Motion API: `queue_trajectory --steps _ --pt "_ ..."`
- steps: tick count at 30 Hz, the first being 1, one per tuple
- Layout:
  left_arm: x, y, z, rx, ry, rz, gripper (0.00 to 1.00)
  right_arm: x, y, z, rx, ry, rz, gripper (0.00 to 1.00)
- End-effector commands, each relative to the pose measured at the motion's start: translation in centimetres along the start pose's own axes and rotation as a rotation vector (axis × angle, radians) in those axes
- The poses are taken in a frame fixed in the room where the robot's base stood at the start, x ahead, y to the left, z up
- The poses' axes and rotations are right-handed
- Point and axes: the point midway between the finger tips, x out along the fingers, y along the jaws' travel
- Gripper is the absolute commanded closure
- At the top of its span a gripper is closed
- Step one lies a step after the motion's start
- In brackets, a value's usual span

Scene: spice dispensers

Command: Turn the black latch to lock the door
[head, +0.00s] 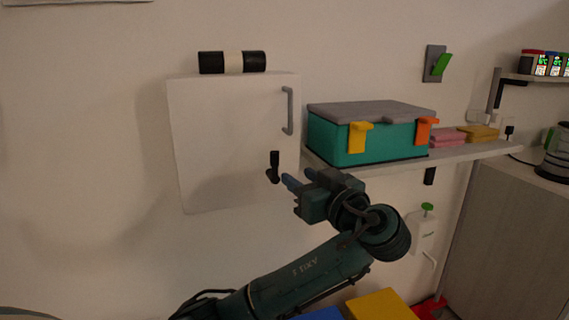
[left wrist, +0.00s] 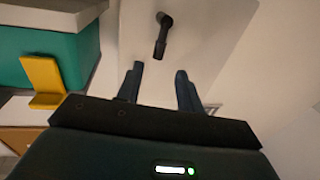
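The black latch (head: 274,168) sits at the lower right of the white cabinet door (head: 225,145), its arm pointing up from a knob in the head view. It also shows in the left wrist view (left wrist: 162,37), just ahead of the fingers. My left gripper (head: 300,178) is close to the right of the latch in the head view. In the left wrist view the gripper (left wrist: 158,73) is open and empty, its fingertips apart and short of the latch. The door looks closed, with a grey handle (head: 288,110) above the latch. My right gripper is not in view.
A teal box (head: 370,145) with a grey lid and yellow and orange clasps stands on a wall shelf (head: 470,152) right of the cabinet, near my gripper. A black and white roll (head: 233,62) lies on the cabinet top. The wall left of the cabinet is clear.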

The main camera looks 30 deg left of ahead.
Motion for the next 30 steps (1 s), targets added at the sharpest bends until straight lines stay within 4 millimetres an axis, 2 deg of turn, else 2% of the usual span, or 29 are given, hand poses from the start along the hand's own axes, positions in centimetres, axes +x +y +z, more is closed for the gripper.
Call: queue_trajectory --steps 9,15,21,30 --pt "6.8 -0.1 -0.1 0.004 0.002 -0.004 0.63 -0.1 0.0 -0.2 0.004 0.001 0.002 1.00" --pt "9.9 0.0 -0.1 0.004 0.000 0.000 0.63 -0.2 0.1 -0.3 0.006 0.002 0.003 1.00" --pt "11.2 0.0 0.0 0.004 -0.002 0.002 0.63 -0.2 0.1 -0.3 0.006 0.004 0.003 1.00" --pt "11.3 0.1 0.1 0.003 -0.002 0.003 0.65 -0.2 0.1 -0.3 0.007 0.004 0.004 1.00"
